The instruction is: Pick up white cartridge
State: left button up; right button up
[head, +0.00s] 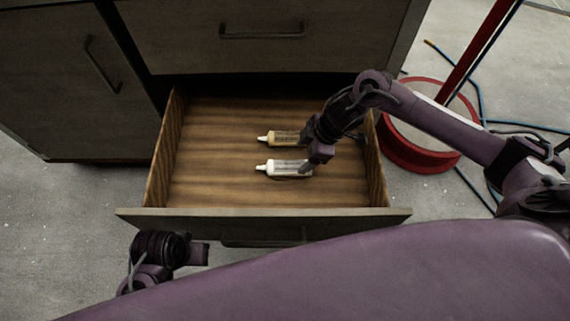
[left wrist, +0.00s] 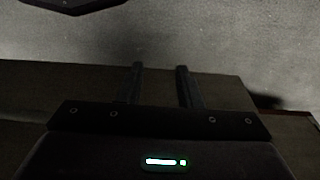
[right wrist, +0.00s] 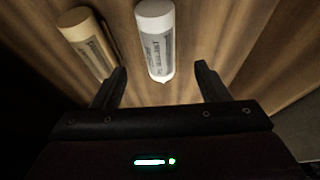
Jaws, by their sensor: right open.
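The white cartridge (head: 284,168) lies in the open drawer, with a printed label and its nozzle pointing left. My right gripper (head: 308,168) is down in the drawer at the cartridge's right end. In the right wrist view the white cartridge (right wrist: 157,40) lies just ahead of and between the open fingers of the right gripper (right wrist: 160,80), with nothing held. A tan cartridge (head: 284,138) lies behind the white one. My left gripper (head: 204,252) is outside the drawer, in front of its left side. Its two fingers (left wrist: 158,85) show apart and empty in the left wrist view.
The wooden drawer (head: 215,190) has low side walls and a grey front panel (head: 190,222). Its left part is bare. The cabinet (head: 270,60) stands behind it. A red round base (head: 415,155) with a pole and blue hoses is on the floor at right.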

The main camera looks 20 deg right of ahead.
aim_at(298, 164)
jog(key=shift+w+d+f, duration=0.1)
jog(key=shift+d+f, duration=0.2)
jog(key=shift+d, duration=0.25)
jog(key=shift+f, duration=0.2)
jog(key=b+x, duration=0.2)
jog(key=x, duration=0.4)
jog(key=shift+a+f+b, duration=0.1)
jog(key=shift+f+b, duration=0.1)
jog(key=shift+b, duration=0.1)
jog(key=shift+a+f, duration=0.15)
jog(key=shift+f, duration=0.15)
pick_arm(q)
jog(key=d, duration=0.1)
jog(key=w+d+t, duration=0.1)
jog(key=d+t+h, duration=0.1)
jog(key=shift+w+m, duration=0.3)
pick_arm(e)
jog(key=shift+r, duration=0.1)
jog(key=c, duration=1.2)
